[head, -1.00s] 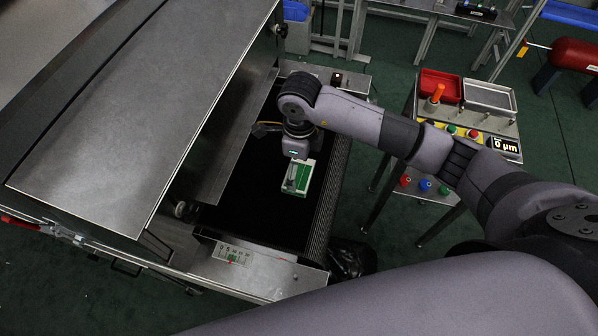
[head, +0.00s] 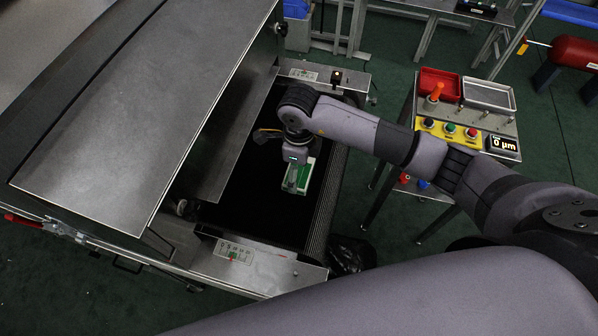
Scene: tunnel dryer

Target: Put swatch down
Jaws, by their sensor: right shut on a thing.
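The swatch (head: 306,174) is a small green and white rectangular piece over the black dryer belt (head: 250,208), at the open mouth of the tunnel dryer. My right gripper (head: 291,183) points down at the swatch's left part and is shut on it. The gripper and wrist hide part of the swatch. I cannot tell whether the swatch touches the belt or hangs just above it. My left gripper is not in view.
The dryer's metal hood (head: 150,110) rises left of the belt. A control panel (head: 235,252) is on the near frame. A small table at right holds a red tray (head: 438,84), a grey tray (head: 489,95) and a display reading 0 µm (head: 504,145). The near belt is clear.

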